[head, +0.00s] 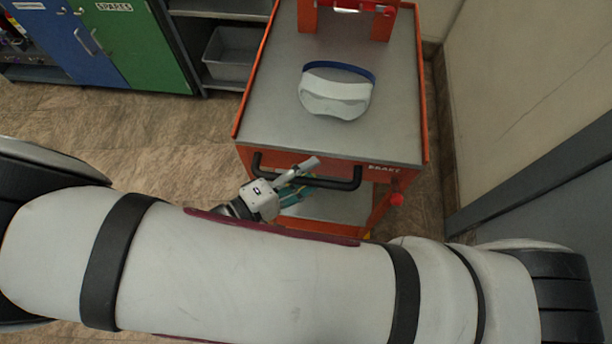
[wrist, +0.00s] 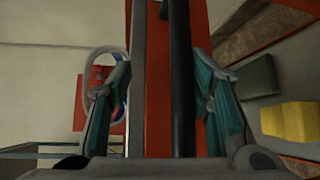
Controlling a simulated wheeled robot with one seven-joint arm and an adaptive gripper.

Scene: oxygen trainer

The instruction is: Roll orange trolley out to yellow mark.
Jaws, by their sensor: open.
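The orange trolley (head: 242,104) with a grey top stands ahead, near the right wall. Its black handle (head: 345,184) runs across the near face, and the bar (wrist: 181,80) stands upright in the wrist view. My gripper (head: 312,173) is at the left-middle part of the handle. In the wrist view my open fingers (wrist: 166,75) lie on either side of the bar, apart from it. A red knob (head: 396,199) sits near the word BRAKE at the trolley's right front. I cannot make out a yellow floor mark.
A white visor with a blue band (head: 335,97) lies on the trolley top, before a red-orange frame (head: 308,16). A yellow block (wrist: 290,121) and a dark green one (wrist: 257,76) show beside the trolley face. Cabinets (head: 125,45) stand left; floor (head: 150,125) there is clear.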

